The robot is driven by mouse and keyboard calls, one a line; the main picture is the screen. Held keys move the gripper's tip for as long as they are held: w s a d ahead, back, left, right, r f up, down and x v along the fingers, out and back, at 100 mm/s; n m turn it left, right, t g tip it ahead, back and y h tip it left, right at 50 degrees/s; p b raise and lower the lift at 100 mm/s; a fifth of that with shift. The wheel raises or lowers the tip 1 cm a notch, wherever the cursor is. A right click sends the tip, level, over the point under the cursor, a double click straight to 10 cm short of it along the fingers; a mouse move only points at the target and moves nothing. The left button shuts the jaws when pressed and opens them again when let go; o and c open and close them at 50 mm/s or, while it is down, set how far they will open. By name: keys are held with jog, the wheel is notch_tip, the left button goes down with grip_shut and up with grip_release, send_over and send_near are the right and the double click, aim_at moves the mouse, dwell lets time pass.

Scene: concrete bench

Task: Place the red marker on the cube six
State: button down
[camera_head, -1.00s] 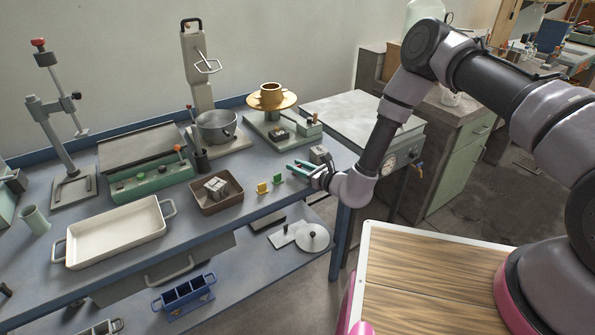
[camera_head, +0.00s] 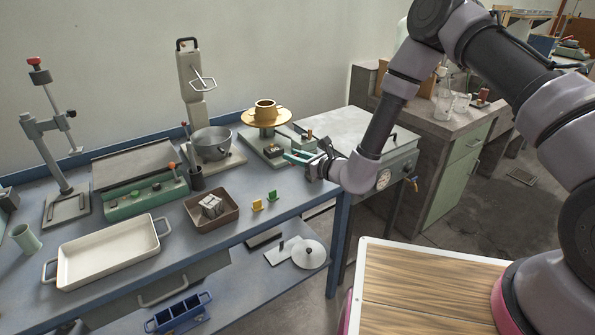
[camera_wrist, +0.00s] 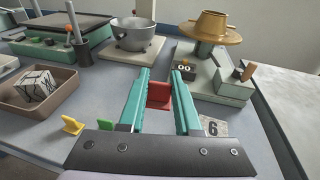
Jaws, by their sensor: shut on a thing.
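My gripper (camera_wrist: 161,73) has teal fingers shut on the red marker (camera_wrist: 158,95), a small red piece held between them in the wrist view. In the head view my gripper (camera_head: 300,157) is over the right end of the blue bench, and the red marker cannot be made out there. The cube six (camera_wrist: 213,127), a grey block with a black 6 on its face, shows in the wrist view just right of the fingers' base, partly hidden by the gripper body. The marker is apart from the cube's visible face.
A yellow marker (camera_head: 257,205) and a green marker (camera_head: 272,196) stand on the bench beside a brown tray (camera_head: 229,219) holding a grey cube (camera_head: 211,205). Behind are a grey pot (camera_head: 211,145) and a brass dish stand (camera_head: 267,122). A white tray (camera_head: 72,280) lies left.

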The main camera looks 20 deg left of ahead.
jog(key=w+d+r, duration=0.4)
jog(key=w+r, duration=0.1)
jog(key=w, duration=0.2)
jog(key=shift+m+t+h, duration=0.3)
jog(key=shift+m+t, duration=0.1)
jog(key=shift+m, duration=0.1)
jog(key=f, duration=0.5)
jog(key=shift+w+d, duration=0.35)
jog(key=shift+d, duration=0.05)
jog(key=shift+f, duration=2.3)
jog(key=shift+f, duration=0.1)
jog(key=c, duration=0.6)
grip_release()
